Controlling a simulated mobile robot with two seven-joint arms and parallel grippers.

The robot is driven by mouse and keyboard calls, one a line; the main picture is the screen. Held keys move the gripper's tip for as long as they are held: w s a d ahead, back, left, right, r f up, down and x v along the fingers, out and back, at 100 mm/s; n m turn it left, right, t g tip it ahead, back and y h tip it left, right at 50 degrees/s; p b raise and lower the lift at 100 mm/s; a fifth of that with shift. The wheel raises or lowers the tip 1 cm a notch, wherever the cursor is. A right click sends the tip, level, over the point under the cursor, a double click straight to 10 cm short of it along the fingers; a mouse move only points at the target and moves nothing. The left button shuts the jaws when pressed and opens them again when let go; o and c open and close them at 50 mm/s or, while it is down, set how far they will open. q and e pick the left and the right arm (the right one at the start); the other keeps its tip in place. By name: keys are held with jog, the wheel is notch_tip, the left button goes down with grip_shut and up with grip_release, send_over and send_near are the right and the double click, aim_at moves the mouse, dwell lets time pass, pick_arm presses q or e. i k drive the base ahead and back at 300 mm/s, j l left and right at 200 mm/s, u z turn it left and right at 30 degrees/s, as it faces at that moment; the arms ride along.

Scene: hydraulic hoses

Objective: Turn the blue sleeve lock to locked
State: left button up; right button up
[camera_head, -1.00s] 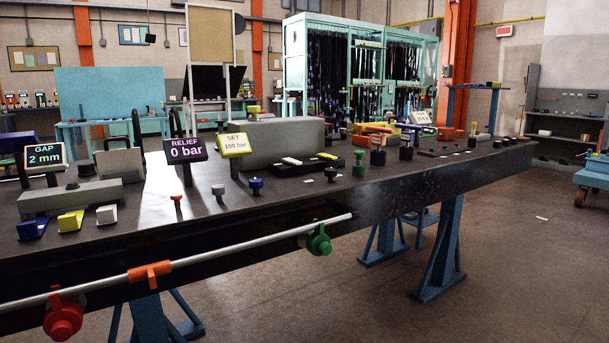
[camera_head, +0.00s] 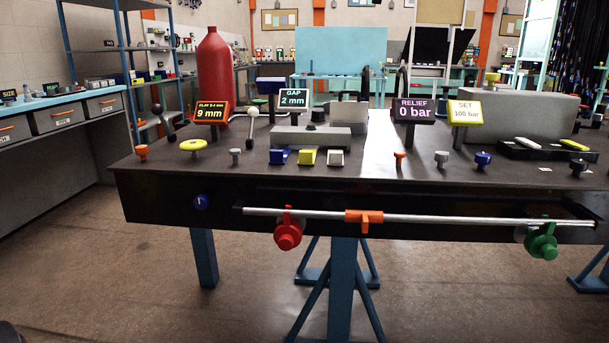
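Several blue parts show on the black workbench (camera_head: 330,192). A round blue knob (camera_head: 201,202) with a small white mark sits on its front face at the left. A blue knob (camera_head: 483,160) stands on the top at the right, and a blue wedge-shaped block (camera_head: 279,156) lies near the front edge. I cannot tell from the picture which of these is the sleeve lock, nor whether it is locked. Neither of my grippers is in view.
A metal rail (camera_head: 330,214) runs along the bench front, carrying a red valve-like part (camera_head: 288,234), an orange clip (camera_head: 364,217) and a green one (camera_head: 541,243). A red cylinder (camera_head: 212,78) stands behind. Open floor (camera_head: 120,270) lies before the bench; drawers (camera_head: 55,118) stand left.

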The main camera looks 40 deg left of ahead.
aim_at(202, 200)
jog(key=u, duration=1.75)
